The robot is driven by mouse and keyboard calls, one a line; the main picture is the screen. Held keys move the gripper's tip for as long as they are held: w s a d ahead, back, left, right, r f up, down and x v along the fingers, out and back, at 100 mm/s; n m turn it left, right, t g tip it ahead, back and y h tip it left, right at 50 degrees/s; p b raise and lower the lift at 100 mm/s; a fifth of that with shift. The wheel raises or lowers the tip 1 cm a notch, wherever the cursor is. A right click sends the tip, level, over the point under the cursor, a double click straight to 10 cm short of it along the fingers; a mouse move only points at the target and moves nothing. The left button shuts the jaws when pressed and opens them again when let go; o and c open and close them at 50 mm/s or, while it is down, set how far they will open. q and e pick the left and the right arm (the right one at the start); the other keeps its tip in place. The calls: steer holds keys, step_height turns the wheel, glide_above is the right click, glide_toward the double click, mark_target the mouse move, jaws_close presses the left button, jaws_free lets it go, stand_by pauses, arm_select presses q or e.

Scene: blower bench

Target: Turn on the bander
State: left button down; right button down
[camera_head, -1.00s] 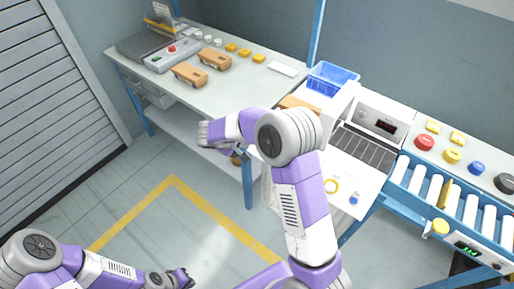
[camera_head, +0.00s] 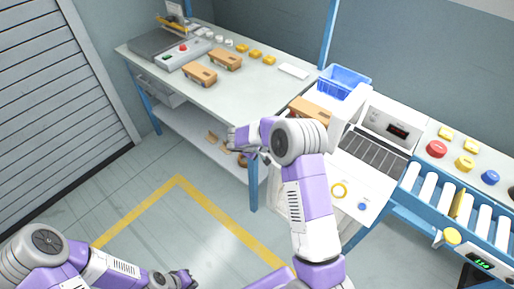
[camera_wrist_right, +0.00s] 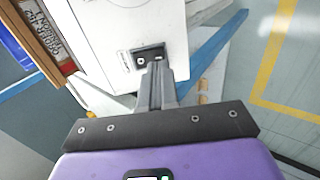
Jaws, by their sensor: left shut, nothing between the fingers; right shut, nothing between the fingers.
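The bander seems to be the white machine (camera_head: 367,183) at the right of the bench, with a dark grille and a small display on top. In the right wrist view, a black rocker switch (camera_wrist_right: 150,56) sits in the white side wall (camera_wrist_right: 112,32). My right gripper (camera_wrist_right: 157,68) is shut and empty, its fingertips right at the lower edge of the switch; contact cannot be told. In the head view the right gripper (camera_head: 236,143) is beside the machine's left side, partly behind my arm. My left gripper (camera_head: 188,277) is shut and empty, low over the floor.
A roller conveyor (camera_head: 456,208) and coloured buttons are at the right. The left table (camera_head: 222,98) holds boxes and a control panel. The floor in front is open.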

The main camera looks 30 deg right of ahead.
steer(key=shift+x, duration=1.25)
steer(key=shift+f+b, duration=0.35)
steer(key=shift+b, duration=0.85)
steer(key=shift+r, duration=0.2)
steer(key=shift+r+p, duration=0.35)
steer(key=shift+r, duration=0.45)
